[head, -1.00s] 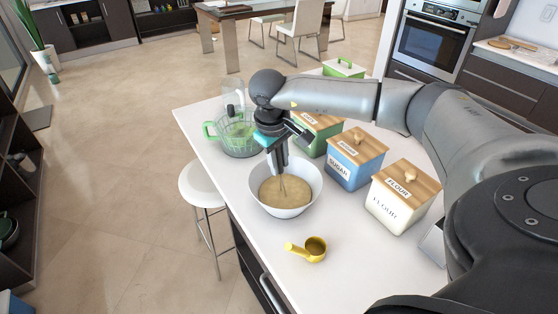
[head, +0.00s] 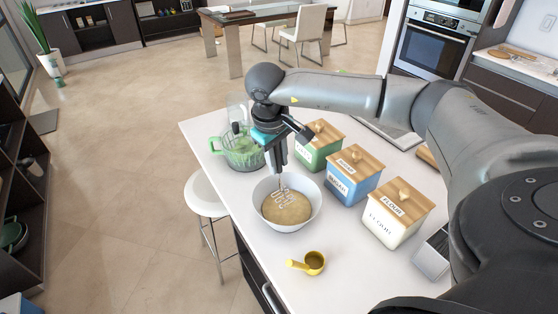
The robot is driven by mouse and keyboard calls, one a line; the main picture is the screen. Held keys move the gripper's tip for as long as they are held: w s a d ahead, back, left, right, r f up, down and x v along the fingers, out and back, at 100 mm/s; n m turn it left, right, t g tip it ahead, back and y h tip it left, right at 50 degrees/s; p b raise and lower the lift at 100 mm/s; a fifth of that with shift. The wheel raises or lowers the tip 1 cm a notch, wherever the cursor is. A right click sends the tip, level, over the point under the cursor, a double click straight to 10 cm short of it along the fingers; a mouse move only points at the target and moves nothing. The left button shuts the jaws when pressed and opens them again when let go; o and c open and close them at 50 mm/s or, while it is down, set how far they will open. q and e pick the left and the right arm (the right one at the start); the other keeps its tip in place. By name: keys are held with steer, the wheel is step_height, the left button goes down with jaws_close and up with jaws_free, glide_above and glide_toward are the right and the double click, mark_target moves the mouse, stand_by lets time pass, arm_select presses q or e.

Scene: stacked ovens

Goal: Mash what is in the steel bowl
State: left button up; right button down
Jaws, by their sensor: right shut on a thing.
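The steel bowl (head: 308,207) stands on the white counter and holds a tan, smooth-looking mass (head: 286,208). My right gripper (head: 275,160) is above the bowl's far rim, pointing down, shut on the masher (head: 281,187). The masher's pale wavy head shows at the top of the mass, near the bowl's far side; I cannot tell how deep it sits. The masher's handle is mostly hidden by the gripper. My left gripper is not in view.
A green-handled glass bowl or jug (head: 240,150) stands behind left of the bowl. Green (head: 318,146), blue (head: 353,178) and cream FLOUR (head: 397,214) canisters stand to the right. A yellow measuring cup (head: 313,263) lies in front. The counter (head: 240,190) is clear left of the bowl.

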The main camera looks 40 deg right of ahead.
steer(key=shift+r, duration=0.3)
steer(key=shift+w+d+p+v, duration=0.1)
steer(key=shift+d+p+v, duration=0.05)
steer(key=shift+p+v, duration=0.6)
steer(key=shift+w+d+p+v, duration=0.15)
steer(key=shift+p+v, duration=0.3)
steer(key=shift+v, duration=0.45)
steer(key=shift+s+d+p+v, duration=0.1)
steer(key=shift+d+p+v, duration=0.1)
steer(key=shift+p+v, duration=0.55)
steer(key=shift+a+r, duration=0.1)
steer(key=shift+r, duration=0.05)
steer(key=shift+a, duration=0.1)
